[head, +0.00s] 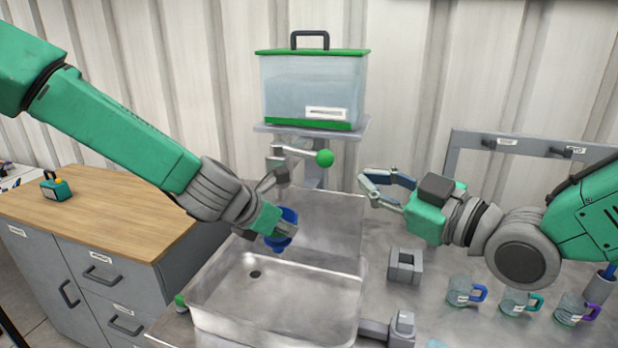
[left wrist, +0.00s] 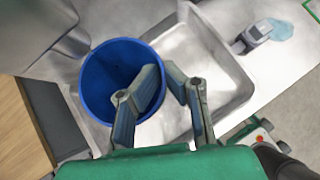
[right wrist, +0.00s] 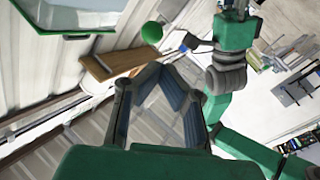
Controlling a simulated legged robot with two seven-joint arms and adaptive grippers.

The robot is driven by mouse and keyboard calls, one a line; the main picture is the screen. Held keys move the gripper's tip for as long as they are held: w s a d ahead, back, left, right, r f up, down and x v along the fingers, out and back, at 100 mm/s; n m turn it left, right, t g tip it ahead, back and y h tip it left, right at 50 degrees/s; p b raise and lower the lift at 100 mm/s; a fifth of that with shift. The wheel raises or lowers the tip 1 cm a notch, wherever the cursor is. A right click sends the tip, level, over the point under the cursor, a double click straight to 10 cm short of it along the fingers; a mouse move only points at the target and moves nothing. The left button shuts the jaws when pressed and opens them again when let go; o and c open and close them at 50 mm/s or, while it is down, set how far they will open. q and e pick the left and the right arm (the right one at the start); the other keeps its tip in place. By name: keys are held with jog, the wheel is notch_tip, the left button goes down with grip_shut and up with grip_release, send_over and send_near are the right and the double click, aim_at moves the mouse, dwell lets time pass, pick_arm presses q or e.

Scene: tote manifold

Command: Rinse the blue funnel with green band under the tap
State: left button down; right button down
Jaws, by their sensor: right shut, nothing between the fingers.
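The blue funnel (head: 279,243) hangs over the sink basin (head: 330,262), below and near the tap (head: 279,176). My left gripper (head: 284,230) is shut on its wall. In the left wrist view the funnel (left wrist: 97,82) opens toward the camera, with one finger inside the rim and one outside. Its green band cannot be made out. The tap's lever ends in a green ball (head: 325,158). My right gripper (head: 367,188) is shut and empty, right of and below the ball. The ball (right wrist: 151,32) also shows beyond its fingertips in the right wrist view.
A water tank (head: 300,85) with a green lid stands on a shelf behind the tap. A grey block (head: 405,266) and several glass mugs (head: 461,291) stand on the counter right of the sink. A wood-topped cabinet (head: 105,208) is at left.

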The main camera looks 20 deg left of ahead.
aim_at(301, 152)
pick_arm(q)
jog(key=shift+a, duration=0.1)
pick_arm(e)
jog(key=a+n+g+y, duration=0.2)
jog(key=a+n+g, duration=0.1)
jog(key=a+n, duration=1)
pick_arm(q)
jog(key=shift+a, duration=0.15)
jog(key=shift+d, duration=0.4)
pick_arm(e)
jog(key=shift+n, duration=0.5)
jog(key=w+d, duration=0.4)
jog(key=shift+d+r, duration=0.1)
jog(key=shift+r, duration=0.1)
